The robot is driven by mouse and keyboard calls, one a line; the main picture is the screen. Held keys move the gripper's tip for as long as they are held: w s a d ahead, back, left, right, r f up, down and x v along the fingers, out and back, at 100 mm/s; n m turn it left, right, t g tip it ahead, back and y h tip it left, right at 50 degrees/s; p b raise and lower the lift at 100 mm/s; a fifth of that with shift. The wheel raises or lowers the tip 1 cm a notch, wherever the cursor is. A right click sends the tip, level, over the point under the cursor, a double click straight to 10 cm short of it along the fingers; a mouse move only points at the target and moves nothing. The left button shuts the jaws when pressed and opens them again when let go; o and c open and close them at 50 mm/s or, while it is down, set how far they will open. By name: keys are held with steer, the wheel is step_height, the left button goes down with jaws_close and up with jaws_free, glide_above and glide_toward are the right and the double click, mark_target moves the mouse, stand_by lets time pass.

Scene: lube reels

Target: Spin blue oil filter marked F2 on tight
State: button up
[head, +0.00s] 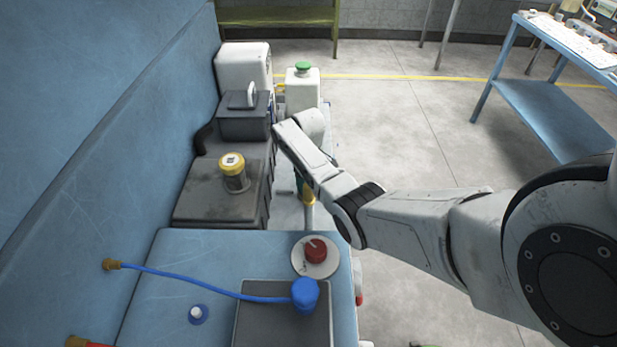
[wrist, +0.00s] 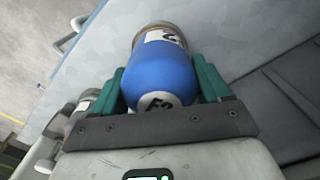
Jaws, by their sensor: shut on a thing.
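I cannot tell whether the filter's thread is engaged there. In the head view, my arm reaches down beside the row of machine parts.
A yellow-topped canister (head: 233,170) stands on a dark box (head: 192,200) left of my arm. A red knob (head: 316,250) and a blue cap (head: 305,294) on a blue hose are nearer. A white box with a green button (head: 303,69) stands behind. Open floor lies right.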

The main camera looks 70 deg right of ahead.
steer(key=m, duration=0.5)
steer(key=m, duration=0.5)
steer(key=shift+p, duration=0.35)
steer(key=o, duration=1.2)
steer(key=shift+o, duration=0.2)
